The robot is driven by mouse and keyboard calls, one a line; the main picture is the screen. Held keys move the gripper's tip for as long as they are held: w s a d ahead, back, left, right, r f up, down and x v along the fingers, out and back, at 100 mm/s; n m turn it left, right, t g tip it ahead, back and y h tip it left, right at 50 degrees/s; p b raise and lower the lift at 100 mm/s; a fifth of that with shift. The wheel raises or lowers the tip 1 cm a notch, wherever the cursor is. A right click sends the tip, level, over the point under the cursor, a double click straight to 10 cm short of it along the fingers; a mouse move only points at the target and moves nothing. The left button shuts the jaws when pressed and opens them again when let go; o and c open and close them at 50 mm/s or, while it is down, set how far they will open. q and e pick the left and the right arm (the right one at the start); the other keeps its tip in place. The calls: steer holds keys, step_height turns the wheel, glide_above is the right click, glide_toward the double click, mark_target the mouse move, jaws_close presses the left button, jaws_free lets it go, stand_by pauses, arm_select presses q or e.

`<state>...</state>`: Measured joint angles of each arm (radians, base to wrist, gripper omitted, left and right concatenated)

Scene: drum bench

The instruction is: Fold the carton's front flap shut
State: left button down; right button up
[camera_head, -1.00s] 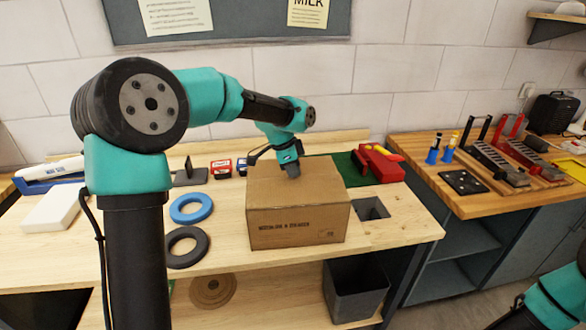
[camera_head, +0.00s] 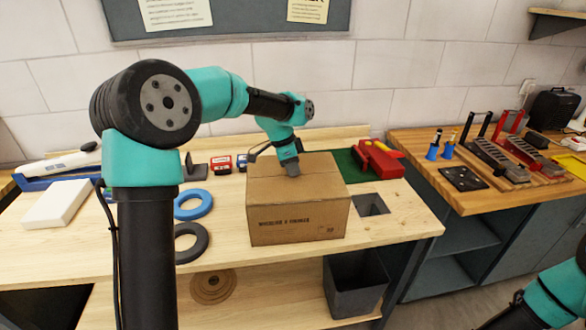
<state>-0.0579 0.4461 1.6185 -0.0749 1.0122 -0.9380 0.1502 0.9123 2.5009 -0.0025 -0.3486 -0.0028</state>
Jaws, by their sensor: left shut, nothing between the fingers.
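The brown cardboard carton (camera_head: 298,222) stands on the wooden bench in the middle of the head view. Its top (camera_head: 320,182) looks flat and covered, and I see no flap standing up. Dark print runs across its front face. My left gripper (camera_head: 292,170) points down at the carton's top, near its middle, with its fingers shut and empty. Its tip appears to touch or nearly touch the cardboard; I cannot tell which. My right gripper is out of view; only part of my right arm shows at the lower right.
A blue ring (camera_head: 193,193) and a dark ring (camera_head: 205,247) lie left of the carton. A red tool (camera_head: 378,158) on a green mat lies behind right. A square opening (camera_head: 370,205) is right of the carton, above a grey bin (camera_head: 355,300).

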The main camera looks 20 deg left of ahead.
arm_select(q)
steer(key=shift+r, duration=0.4)
steer(key=shift+r, duration=0.15)
steer(key=shift+r, duration=0.25)
steer(key=d+v, duration=0.1)
steer(key=v, duration=1.2)
steer(key=shift+r, duration=0.15)
